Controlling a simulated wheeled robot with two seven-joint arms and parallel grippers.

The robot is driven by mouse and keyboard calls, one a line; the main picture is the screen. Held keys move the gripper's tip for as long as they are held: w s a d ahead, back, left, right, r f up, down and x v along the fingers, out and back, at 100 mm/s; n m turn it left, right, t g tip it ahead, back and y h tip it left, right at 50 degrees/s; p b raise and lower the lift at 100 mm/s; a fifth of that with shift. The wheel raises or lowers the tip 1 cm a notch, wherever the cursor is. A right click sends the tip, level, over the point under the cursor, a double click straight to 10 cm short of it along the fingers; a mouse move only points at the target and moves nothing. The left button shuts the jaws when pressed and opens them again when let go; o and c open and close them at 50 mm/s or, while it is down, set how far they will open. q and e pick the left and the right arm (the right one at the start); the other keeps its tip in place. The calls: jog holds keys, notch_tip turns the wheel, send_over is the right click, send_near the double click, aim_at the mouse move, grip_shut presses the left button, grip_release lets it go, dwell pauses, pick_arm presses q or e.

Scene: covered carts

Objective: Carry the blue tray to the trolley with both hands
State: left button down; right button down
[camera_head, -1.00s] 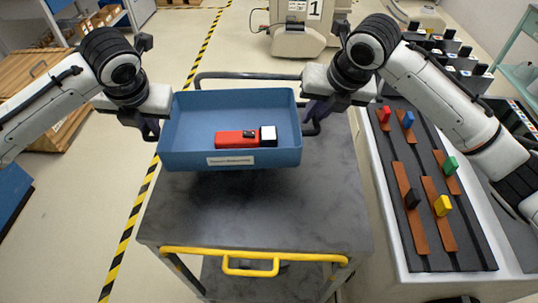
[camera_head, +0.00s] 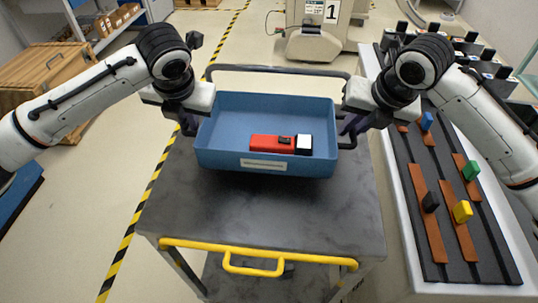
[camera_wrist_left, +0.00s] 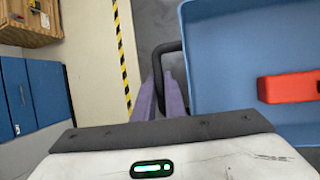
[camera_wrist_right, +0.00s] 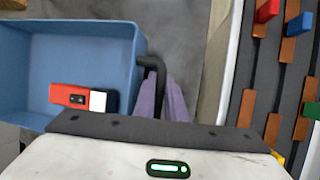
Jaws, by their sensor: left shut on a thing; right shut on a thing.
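The blue tray (camera_head: 222,157) is held level between my two grippers, over the dark top of the trolley (camera_head: 300,215). A red device with a black button and white end (camera_head: 272,143) lies in the tray. My left gripper (camera_head: 190,124) is shut on the tray's left handle, a black loop that shows in the left wrist view (camera_wrist_left: 158,66). My right gripper (camera_head: 350,126) is shut on the right handle, which shows in the right wrist view (camera_wrist_right: 158,68). Whether the tray's underside touches the trolley top is hard to tell.
The trolley has a yellow front handle (camera_head: 255,258) and a dark rear rail (camera_head: 285,71). A bench with a black rack of coloured blocks (camera_head: 450,240) stands close on the right. Wooden crates (camera_head: 50,75) stand at the left. Yellow-black floor tape (camera_head: 135,235) runs along the trolley's left.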

pick_arm(q)
jog(key=shift+a, duration=0.1)
pick_arm(e)
jog(key=shift+d, duration=0.1)
